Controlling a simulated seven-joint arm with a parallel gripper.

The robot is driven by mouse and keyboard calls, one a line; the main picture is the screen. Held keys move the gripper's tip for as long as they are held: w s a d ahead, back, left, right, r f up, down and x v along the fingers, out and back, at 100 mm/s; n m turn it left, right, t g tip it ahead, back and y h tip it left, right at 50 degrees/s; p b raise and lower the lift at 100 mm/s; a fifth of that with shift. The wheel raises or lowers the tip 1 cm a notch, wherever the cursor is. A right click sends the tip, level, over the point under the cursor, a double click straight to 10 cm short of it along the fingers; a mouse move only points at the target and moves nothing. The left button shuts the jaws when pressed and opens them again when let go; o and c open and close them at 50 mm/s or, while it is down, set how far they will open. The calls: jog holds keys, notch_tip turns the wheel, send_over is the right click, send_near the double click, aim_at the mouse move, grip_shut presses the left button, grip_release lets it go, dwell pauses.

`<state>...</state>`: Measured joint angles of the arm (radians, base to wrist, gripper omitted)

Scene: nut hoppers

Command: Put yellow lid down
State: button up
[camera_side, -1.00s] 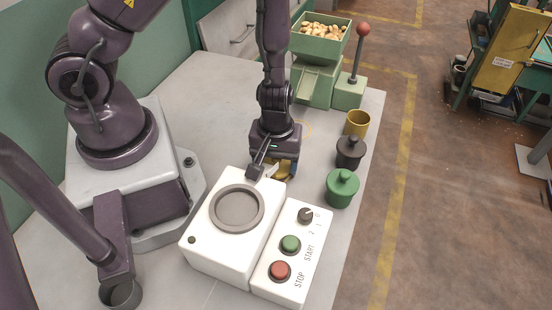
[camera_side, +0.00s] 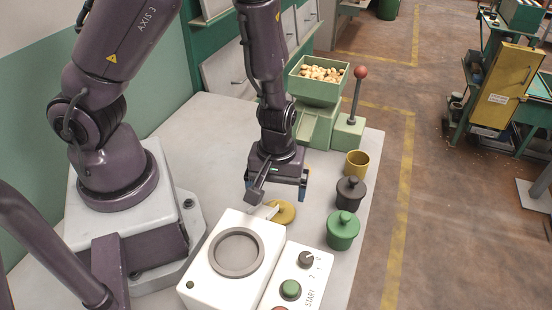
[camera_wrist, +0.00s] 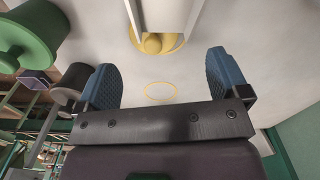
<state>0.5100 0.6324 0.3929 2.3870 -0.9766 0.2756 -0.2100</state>
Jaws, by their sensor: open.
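The yellow lid (camera_side: 283,212) lies on the pale bench top, beside the back corner of the white control box. In the wrist view the yellow lid (camera_wrist: 153,44) shows at the top, partly hidden by a white part. My gripper (camera_side: 278,187) is open and empty, above and apart from the lid. Its two blue pads stand wide apart in the wrist view (camera_wrist: 160,76). A lidless yellow cup (camera_side: 357,164) stands at the bench's right edge. A thin yellow ring (camera_wrist: 160,91) is marked on the bench between the pads in the wrist view.
A dark lidded pot (camera_side: 350,193) and a green lidded pot (camera_side: 343,230) stand in front of the yellow cup. The white box (camera_side: 216,270) with a round grey recess is near the front. A green hopper of nuts (camera_side: 318,80) stands behind.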

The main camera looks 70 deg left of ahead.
notch_tip(320, 180, up, 19)
jog(key=s+m+t+h, duration=0.1)
jog(key=m+t+h, duration=0.15)
jog(key=m, duration=0.35)
jog(key=s+a+r+m+t+y, duration=0.2)
jog(key=s+r+m, duration=0.3)
jog(key=r, duration=0.5)
jog(key=shift+s+a+t, duration=0.4)
jog(key=shift+a+t, duration=0.15)
jog(key=shift+a, duration=0.25)
